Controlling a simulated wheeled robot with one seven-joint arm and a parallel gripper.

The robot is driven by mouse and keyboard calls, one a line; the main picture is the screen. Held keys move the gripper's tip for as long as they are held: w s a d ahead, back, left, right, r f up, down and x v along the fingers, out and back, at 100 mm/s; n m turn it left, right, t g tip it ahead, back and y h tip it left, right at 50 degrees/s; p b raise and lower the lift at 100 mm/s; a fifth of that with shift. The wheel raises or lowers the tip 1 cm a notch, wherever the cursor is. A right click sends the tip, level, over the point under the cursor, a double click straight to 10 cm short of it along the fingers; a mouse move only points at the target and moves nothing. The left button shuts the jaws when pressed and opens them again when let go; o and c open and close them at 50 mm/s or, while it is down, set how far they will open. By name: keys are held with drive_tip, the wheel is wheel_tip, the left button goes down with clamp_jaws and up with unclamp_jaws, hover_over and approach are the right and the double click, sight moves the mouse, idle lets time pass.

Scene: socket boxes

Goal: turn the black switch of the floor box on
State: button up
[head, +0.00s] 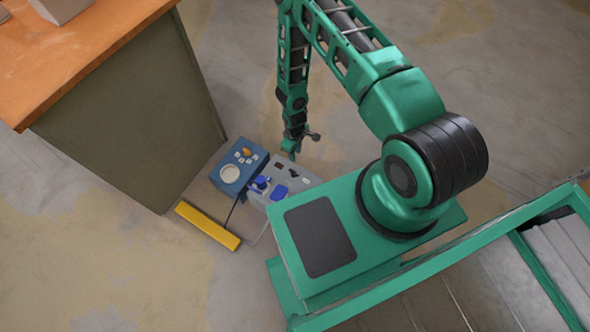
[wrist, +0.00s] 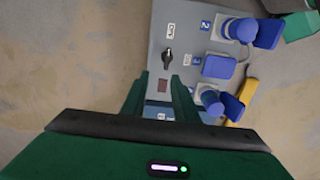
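The floor box (head: 264,187) is a grey box with blue sockets, standing on the floor below my arm. Its black switch (wrist: 167,58) is a small knob on the grey face in the wrist view, between a white label (wrist: 170,32) and a dark reddish window (wrist: 163,86). The label seems to read OFF. In the head view the switch is a small dark spot (head: 292,173). My gripper (wrist: 161,84) has its two green fingers apart, with nothing held between them. The fingertips are just short of the switch in the wrist view; I cannot tell whether they touch the box.
A blue box (head: 238,167) with a round pale disc adjoins the grey box on its left. A yellow bar (head: 207,226) lies on the floor in front. An orange-topped bench (head: 85,45) stands at the left. A dark cable runs near the boxes. The floor behind is clear.

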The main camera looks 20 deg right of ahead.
sight(294, 171)
drive_tip(key=f, duration=0.4)
drive_tip(key=s+f, duration=0.1)
drive_tip(key=f, duration=0.3)
drive_tip(key=a+f, duration=0.1)
drive_tip(key=f, duration=0.4)
drive_tip(key=shift+s, duration=0.15)
drive_tip(key=shift+c, duration=0.3)
